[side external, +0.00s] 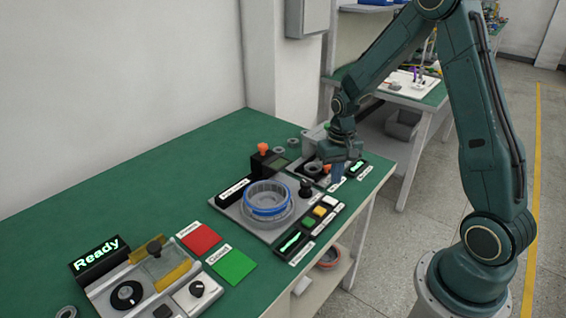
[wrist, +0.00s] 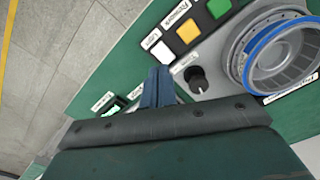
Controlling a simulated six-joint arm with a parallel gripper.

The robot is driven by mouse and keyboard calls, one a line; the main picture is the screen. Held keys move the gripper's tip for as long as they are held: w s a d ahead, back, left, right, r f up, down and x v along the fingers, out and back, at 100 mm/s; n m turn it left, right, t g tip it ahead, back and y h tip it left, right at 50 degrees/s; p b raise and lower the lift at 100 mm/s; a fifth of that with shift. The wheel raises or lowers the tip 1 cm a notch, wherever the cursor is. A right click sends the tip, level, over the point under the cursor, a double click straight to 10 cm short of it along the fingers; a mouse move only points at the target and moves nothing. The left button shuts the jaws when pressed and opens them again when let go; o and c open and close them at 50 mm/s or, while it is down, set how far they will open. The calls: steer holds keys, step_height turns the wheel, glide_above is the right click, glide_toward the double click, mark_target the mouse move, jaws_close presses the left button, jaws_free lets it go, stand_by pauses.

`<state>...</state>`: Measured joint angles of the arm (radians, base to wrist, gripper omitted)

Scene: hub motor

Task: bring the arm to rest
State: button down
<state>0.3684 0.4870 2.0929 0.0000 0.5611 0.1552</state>
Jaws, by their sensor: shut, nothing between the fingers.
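My gripper (side external: 338,170) is at the end of my dark green arm, above the right end of the green table (side external: 150,165). In the wrist view its blue fingers (wrist: 157,88) are together with nothing between them. They are beside a black knob (wrist: 197,78), and the height between them and the surface is hard to judge. A round grey hub housing with a blue ring (side external: 268,198) sits on a grey fixture, left of my gripper. The same blue-ringed housing also shows in the wrist view (wrist: 285,52).
Green, yellow and white buttons (side external: 319,211) line the fixture's front. An orange-topped black device (side external: 263,160) stands behind it. A lit "Ready" display (side external: 98,257), a red pad (side external: 199,238) and a green pad (side external: 231,266) are further left. The table's back left is clear.

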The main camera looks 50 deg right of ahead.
steer(key=shift+r, duration=0.15)
steer(key=s+a+r+n+t, duration=0.2)
steer(key=s+a+r, duration=0.3)
steer(key=r, duration=0.5)
steer(key=s+a+r+n+t, duration=0.2)
steer(key=s+a+r, duration=0.35)
steer(key=r, duration=0.35)
steer(key=s+a+r+n+t, duration=0.1)
steer(key=s+a+r+n, duration=0.1)
steer(key=s, duration=0.6)
steer(key=shift+a+r+t, duration=0.3)
steer(key=shift+a+r, duration=0.2)
steer(key=shift+a, duration=0.25)
steer(key=shift+w, duration=0.2)
steer(key=w+d+f+m+g, duration=0.2)
steer(key=w+d+m, duration=0.1)
steer(key=w+m, duration=0.25)
steer(key=w+d+f+m+g, duration=0.1)
steer(key=w+d+f+m, duration=0.2)
steer(key=w, duration=0.4)
steer(key=w+d+f+m+g, duration=0.2)
steer(key=w+d+f+m, duration=0.6)
steer(key=f+m, duration=0.1)
steer(key=shift+f+g, duration=0.3)
steer(key=shift+f, duration=0.2)
